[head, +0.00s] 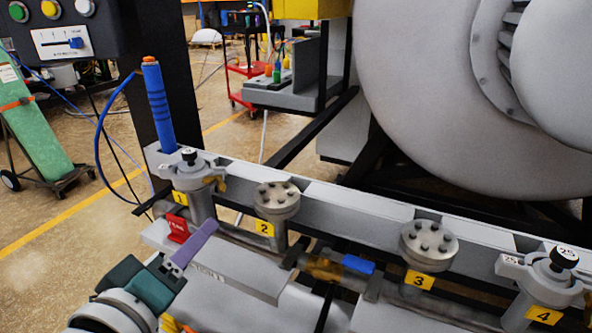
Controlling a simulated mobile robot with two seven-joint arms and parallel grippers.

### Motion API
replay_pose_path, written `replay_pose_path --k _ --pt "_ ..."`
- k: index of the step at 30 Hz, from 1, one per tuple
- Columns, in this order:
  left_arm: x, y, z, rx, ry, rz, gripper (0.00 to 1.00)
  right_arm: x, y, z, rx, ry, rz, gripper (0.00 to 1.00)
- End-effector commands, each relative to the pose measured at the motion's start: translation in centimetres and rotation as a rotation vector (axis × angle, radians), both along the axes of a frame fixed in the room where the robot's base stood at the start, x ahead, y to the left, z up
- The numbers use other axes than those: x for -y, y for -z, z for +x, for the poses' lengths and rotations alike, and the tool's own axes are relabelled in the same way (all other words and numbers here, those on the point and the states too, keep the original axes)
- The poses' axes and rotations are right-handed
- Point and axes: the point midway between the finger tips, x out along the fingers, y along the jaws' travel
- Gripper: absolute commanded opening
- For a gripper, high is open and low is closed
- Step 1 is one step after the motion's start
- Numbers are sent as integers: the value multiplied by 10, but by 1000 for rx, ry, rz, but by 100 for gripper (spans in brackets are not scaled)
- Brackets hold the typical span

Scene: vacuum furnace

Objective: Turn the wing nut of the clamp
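The clamp (188,180) sits around the flange of the valve at label 1, left of centre. A small brass-coloured part (216,183) on its right side looks like the wing nut; its exact shape is too small to tell. My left gripper (208,230), with purple fingers on a dark green body, is at the lower left, below the clamp and apart from it. Its fingers overlap in this view, so the gap between them is hidden. Nothing is seen in it. My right gripper is out of view.
Bolted flange 2 (277,199) stands close on the right; flange 3 (428,243) and valve 4 (545,280) are further right. A blue-handled valve (358,264) lies along the pipe. A blue upright cylinder (158,105) stands behind.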

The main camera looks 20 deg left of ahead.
Motion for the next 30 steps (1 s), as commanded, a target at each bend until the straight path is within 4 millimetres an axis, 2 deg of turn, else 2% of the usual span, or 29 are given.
replay_pose_path --k 1,6,11,24,30 --pt "-2 6 0 62 -35 -45 39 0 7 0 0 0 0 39" --pt "-9 1 -3 221 -103 -142 39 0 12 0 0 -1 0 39" --pt "-12 -1 3 263 -115 -162 39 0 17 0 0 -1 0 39" --pt "-33 1 77 262 -114 -158 39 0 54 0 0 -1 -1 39" --pt "-37 -2 90 259 -113 -157 39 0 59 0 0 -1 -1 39"
